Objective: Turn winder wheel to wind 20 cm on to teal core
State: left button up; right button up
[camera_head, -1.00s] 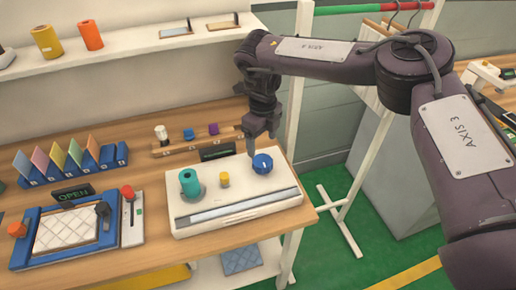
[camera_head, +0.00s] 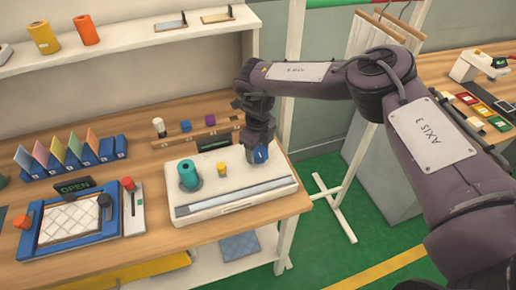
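The winder (camera_head: 236,199) is a white box with a grey strip along its front, on the wooden table. The teal core (camera_head: 188,173) stands upright at its left. A small yellow post (camera_head: 222,170) stands beside it. The blue winder wheel (camera_head: 261,155) is at the right, partly hidden by my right gripper. My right gripper (camera_head: 257,152) points down at the wheel, its fingers around or against it. Whether the fingers are closed on it I cannot tell. My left gripper is not in view.
A small dark display (camera_head: 213,144) and a wooden rack (camera_head: 180,139) with small spools stand behind the winder. A blue frame with a quilted pad (camera_head: 70,226) and an OPEN sign is at the left. A shelf (camera_head: 130,38) runs above. A white stand (camera_head: 332,208) is right of the table.

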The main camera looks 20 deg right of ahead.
jog(key=c, duration=0.5)
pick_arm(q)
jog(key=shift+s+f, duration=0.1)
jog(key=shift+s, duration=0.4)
pick_arm(e)
jog(key=shift+c, duration=0.2)
